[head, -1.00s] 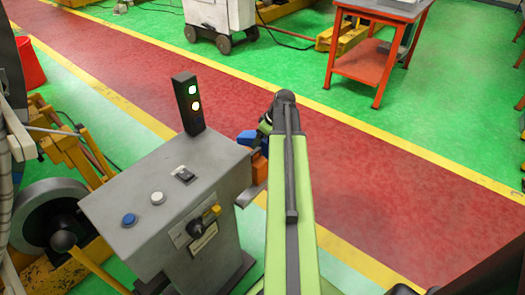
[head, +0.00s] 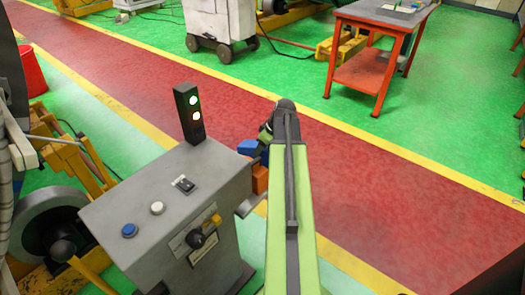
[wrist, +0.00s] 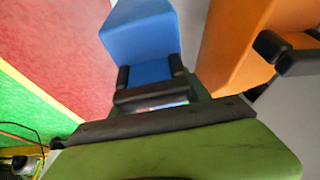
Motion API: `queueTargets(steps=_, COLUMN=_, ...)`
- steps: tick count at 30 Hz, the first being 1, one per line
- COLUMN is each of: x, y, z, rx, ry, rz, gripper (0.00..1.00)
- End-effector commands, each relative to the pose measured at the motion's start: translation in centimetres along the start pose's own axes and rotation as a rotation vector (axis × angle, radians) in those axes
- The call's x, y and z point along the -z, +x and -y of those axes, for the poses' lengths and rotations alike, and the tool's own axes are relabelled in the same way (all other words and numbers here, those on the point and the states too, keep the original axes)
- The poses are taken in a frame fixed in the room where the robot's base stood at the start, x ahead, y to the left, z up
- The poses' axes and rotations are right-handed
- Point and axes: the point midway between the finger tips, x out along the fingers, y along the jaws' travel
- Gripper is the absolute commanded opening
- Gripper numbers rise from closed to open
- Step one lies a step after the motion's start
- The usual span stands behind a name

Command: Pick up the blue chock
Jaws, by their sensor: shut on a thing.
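The blue chock (wrist: 140,35) stands out beyond my gripper (wrist: 150,75) in the wrist view. Two dark fingers lie on either side of its near end, and my gripper is shut on it. In the head view the blue chock (head: 248,147) shows just left of my arm's far end, beside the console. My gripper in that view is mostly hidden by my own arm.
An orange chock (wrist: 235,40) is close to the right of the blue one, with a gap between them. The grey console (head: 165,205) with a signal light (head: 188,113) stands left of my arm. Red floor (head: 390,190) lies open to the right.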

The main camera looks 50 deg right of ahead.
Motion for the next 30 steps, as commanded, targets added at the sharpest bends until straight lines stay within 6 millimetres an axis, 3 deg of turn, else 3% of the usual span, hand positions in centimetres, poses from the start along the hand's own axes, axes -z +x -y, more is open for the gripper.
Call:
queueTargets(steps=11, x=1.8, y=-4.4, z=0.0, rx=0.000, ry=0.001, rz=-0.001, gripper=0.06)
queueTargets(steps=24, x=-4.7, y=-12.8, z=1.0, rx=-0.001, ry=0.004, rz=-0.001, gripper=0.06)
queueTargets(steps=30, x=-6.2, y=-14.4, z=1.1, rx=-0.001, ry=0.001, rz=-0.001, gripper=0.06)
